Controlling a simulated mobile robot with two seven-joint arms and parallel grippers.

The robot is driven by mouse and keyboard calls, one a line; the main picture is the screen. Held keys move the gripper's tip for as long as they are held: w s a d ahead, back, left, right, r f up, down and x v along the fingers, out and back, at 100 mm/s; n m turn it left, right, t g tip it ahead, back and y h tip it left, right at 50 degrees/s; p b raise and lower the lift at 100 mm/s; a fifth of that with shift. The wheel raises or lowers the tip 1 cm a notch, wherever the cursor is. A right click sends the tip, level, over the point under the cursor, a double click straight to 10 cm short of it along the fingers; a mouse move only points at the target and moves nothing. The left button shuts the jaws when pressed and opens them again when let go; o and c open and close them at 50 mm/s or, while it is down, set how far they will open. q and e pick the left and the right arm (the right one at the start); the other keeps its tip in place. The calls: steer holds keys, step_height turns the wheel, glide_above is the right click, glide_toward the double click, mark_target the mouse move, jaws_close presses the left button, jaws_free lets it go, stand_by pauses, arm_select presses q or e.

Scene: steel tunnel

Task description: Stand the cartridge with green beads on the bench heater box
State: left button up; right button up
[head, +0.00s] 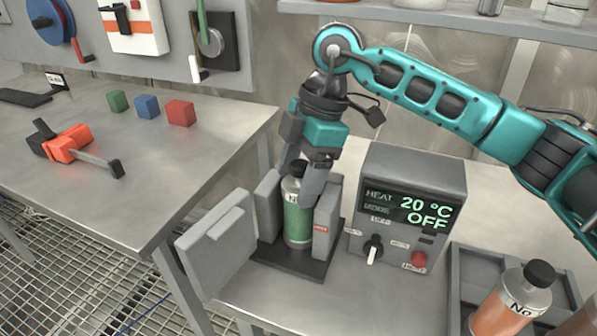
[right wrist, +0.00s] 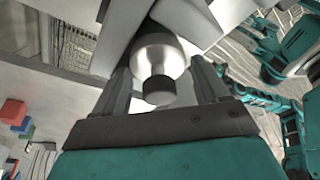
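The cartridge with green beads (head: 298,222) stands upright on the dark base of a grey fixture (head: 268,207), between its two side blocks. It has a dark cap and a white label. My right gripper (head: 303,180) reaches down over it, with a finger on either side of its upper part. In the right wrist view the cartridge (right wrist: 159,55) lies between the fingers (right wrist: 161,75); I cannot tell whether they press on it. The heater box (head: 418,170) is just right of the fixture. Its flat top is bare and its display reads 20 °C OFF. My left gripper is not in view.
A grey hinged panel (head: 215,250) stands open left of the fixture. A grey tray (head: 455,290) at the right front holds an orange cartridge (head: 508,302). Another bench (head: 190,150) at left carries small cubes and an orange tool. A shelf (head: 450,18) runs above my right arm.

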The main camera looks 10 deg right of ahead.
steer(key=p+v, duration=0.1)
steer(key=v, duration=1.1)
steer(key=shift+r, duration=0.15)
